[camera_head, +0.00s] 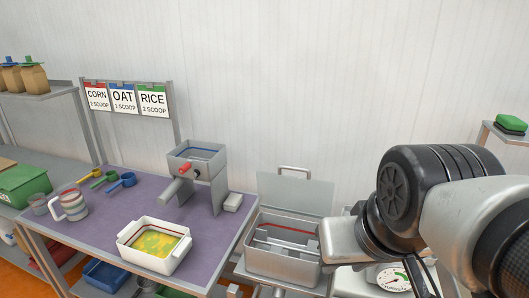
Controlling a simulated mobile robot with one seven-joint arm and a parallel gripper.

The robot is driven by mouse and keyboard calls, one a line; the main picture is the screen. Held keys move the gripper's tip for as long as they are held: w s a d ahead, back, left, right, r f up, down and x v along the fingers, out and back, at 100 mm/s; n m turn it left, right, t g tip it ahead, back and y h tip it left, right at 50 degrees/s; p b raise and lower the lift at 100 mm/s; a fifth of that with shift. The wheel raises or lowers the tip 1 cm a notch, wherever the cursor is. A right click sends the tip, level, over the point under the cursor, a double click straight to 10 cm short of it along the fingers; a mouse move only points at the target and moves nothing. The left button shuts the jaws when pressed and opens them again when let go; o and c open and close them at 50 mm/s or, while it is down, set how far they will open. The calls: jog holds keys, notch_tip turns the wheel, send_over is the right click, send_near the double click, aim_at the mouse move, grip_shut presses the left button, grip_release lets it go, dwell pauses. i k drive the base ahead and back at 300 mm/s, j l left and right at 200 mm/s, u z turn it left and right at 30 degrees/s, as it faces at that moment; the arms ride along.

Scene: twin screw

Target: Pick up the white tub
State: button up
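The white tub (128,250) stands upright on the purple table top, near its front edge. It is rectangular with a handle at each end, and holds a yellow and green mass. Nothing touches it from above. My arm shows at the right of the head view, well apart from the tub. My gripper is not seen.
A grey hopper machine (204,180) stands behind the tub. A striped jug (71,206) and coloured scoops (122,180) are to the left. A metal box (278,264) with a raised lid and a dial scale (390,277) are to the right.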

aim_at(154, 244)
jog(key=l+z, duration=0.15)
jog(key=z, duration=0.2)
jog(key=k+l+u, duration=0.2)
jog(key=k+l, duration=0.1)
jog(key=k, duration=0.3)
jog(key=u, duration=1.3)
jog(key=i+j+u, duration=0.15)
jog(key=i+j, duration=0.15)
jog(key=i, duration=0.15)
